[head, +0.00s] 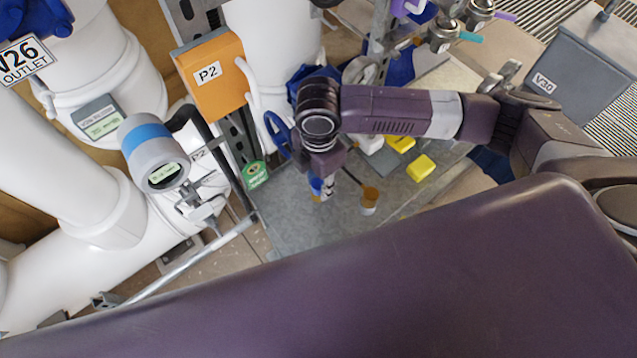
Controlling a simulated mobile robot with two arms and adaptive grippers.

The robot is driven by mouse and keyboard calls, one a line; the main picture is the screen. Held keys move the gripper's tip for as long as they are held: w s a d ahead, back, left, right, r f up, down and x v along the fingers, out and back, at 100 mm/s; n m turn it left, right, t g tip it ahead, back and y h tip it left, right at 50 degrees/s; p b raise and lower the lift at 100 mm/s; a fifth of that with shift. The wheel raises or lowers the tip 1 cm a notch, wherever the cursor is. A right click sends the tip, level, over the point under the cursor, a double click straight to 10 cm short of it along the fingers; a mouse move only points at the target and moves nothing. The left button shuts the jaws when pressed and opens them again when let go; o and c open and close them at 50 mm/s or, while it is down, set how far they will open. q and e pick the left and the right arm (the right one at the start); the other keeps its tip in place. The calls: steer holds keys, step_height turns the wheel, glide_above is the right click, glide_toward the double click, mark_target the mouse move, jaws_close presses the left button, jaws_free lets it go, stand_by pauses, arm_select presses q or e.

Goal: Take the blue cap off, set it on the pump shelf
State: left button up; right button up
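My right gripper (322,188) points down over the grey pump shelf (292,218); its arm comes in from the right. A small blue piece (315,183) shows at its fingertips. It may be the blue cap, but it is too small and partly hidden to tell. I cannot tell whether the fingers are shut on it. A small cup (370,199) with an amber-brown top stands on the shelf, just right of the gripper and apart from it. My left gripper is not in view.
Yellow blocks (421,168) lie on the shelf at right. A blue handwheel (278,135) and an orange P2 box (211,72) stand left of my wrist. A blue-banded gauge (148,140) sits among white pipes. The shelf's front left is clear.

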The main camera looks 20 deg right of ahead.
mark_target(318, 184)
steer(key=c, duration=0.3)
steer(key=shift+c, duration=0.4)
steer(key=shift+r, duration=0.4)
step_height(318, 184, up, 19)
steer(key=b, duration=0.2)
steer(key=shift+r, duration=0.15)
